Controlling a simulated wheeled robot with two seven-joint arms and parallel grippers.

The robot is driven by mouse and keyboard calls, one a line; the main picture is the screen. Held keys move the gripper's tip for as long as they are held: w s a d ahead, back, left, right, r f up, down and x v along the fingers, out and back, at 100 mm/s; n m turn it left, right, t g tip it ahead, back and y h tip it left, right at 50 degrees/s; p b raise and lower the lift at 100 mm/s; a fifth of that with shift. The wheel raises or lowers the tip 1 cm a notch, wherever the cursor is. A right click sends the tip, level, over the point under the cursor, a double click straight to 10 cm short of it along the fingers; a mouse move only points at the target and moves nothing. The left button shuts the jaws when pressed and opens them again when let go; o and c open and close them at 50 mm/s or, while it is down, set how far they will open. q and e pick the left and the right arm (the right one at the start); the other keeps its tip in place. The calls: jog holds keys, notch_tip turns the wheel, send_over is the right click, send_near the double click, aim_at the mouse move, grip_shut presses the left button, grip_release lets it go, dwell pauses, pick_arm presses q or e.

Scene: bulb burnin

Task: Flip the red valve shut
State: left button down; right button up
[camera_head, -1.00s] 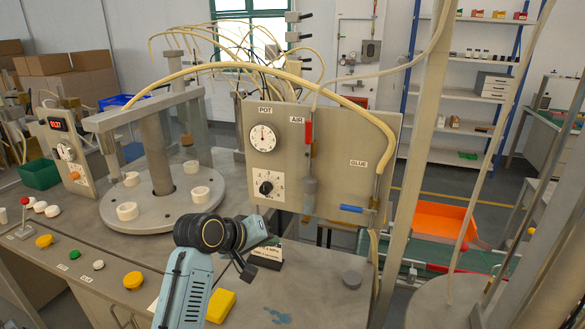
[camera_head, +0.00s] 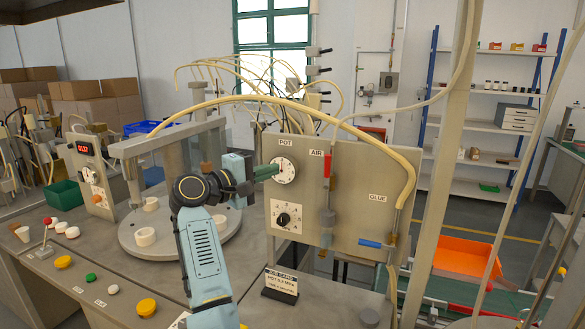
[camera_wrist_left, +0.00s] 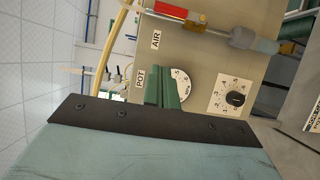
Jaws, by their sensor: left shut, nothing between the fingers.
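The red valve lever (camera_head: 327,163) is on the AIR line of the grey panel (camera_head: 350,215). It stands upright, in line with the pipe. In the left wrist view the red lever (camera_wrist_left: 171,11) is at the top, beside the AIR label, along the pipe with a brass fitting. My left gripper (camera_head: 275,172) is shut and empty, its green fingers in front of the POT gauge (camera_head: 285,169), left of the lever and apart from it. In the left wrist view the shut fingers (camera_wrist_left: 164,88) partly cover the gauge. My right gripper is not in view.
A black knob (camera_head: 284,219) is below the gauge, and a blue handle (camera_head: 370,243) is on the GLUE line at right. A hose (camera_head: 300,103) arches over the panel. A job card (camera_head: 281,282) stands on the bench. A round turntable (camera_head: 130,238) is at left.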

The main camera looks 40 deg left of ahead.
aim_at(327, 166)
pick_arm(q)
jog(key=w+d+p, duration=0.2)
jog(key=w+d, duration=0.4)
jog(key=w, duration=0.3)
jog(key=shift+w, duration=0.15)
jog(key=shift+d, duration=0.2)
jog(key=shift+r+m+p, duration=0.1)
jog(key=shift+m+p, duration=0.2)
jog(key=shift+p, duration=0.05)
